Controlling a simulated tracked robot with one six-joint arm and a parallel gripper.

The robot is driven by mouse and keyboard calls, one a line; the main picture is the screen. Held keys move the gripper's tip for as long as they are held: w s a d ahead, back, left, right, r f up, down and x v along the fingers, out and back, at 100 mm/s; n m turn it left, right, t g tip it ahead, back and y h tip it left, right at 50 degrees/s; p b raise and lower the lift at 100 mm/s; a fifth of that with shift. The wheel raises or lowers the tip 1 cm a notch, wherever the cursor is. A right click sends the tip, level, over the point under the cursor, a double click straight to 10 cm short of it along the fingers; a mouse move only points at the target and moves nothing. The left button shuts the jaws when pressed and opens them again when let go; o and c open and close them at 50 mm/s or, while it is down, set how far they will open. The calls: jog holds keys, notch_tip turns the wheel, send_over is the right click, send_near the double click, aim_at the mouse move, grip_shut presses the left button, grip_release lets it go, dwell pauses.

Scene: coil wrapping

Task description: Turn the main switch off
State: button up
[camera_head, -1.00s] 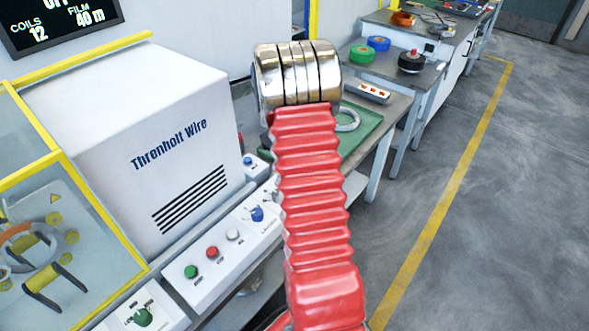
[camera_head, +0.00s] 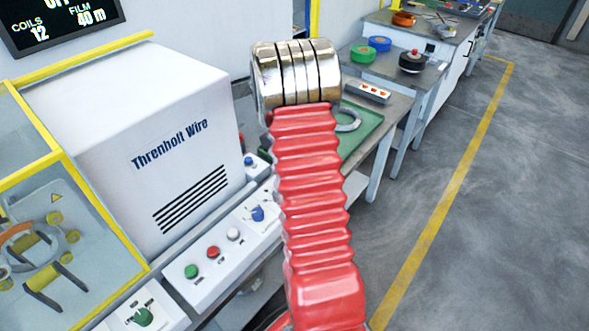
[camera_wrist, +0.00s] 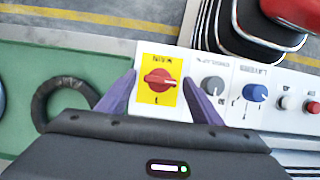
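The main switch (camera_wrist: 160,80) is a red rotary knob on a yellow plate in the wrist view. Its grip bar lies roughly sideways in that picture, with a white mark toward the right. My gripper (camera_wrist: 158,77) is open, with one purple finger at each side of the yellow plate. The fingers look apart from the knob; their height above it is hard to judge. In the head view my arm hides the switch and the gripper.
A grey knob (camera_wrist: 213,87) and a blue selector (camera_wrist: 255,93) sit just right of the switch. A dark ring (camera_wrist: 62,103) lies left on the green mat (camera_wrist: 30,70). The wrapping machine (camera_head: 130,130) stands left in the head view; open floor (camera_head: 500,220) lies right.

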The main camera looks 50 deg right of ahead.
jog(key=v, duration=1.3)
jog(key=shift+w+r, duration=0.15)
jog(key=shift+r, duration=0.15)
jog(key=shift+a, duration=0.15)
dwell(0.3)
